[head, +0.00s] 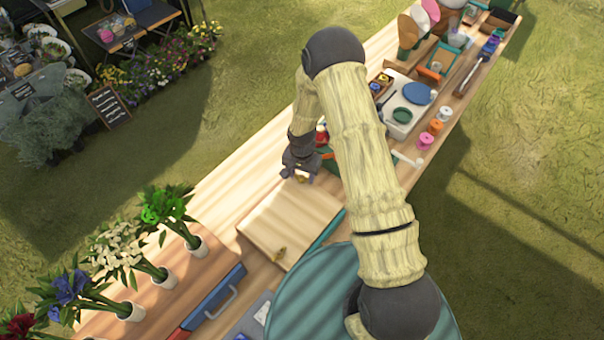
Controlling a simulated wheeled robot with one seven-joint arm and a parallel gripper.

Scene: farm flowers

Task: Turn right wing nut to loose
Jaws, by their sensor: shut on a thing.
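A flat wooden press board (290,222) lies on the long table. One brass wing nut (279,254) stands at its near edge, clear of my gripper. My gripper (301,176) points down at the board's far edge. It is shut on a small brass-coloured thing there, which appears to be the right wing nut (302,174). The fingers hide most of that wing nut, so I cannot tell its angle.
Flowers in white pots (195,245) line the table's left side. A blue and red case (212,300) and a round teal surface (315,295) are nearby. A grey tray (408,105) and colourful spools (425,140) stand farther along the table.

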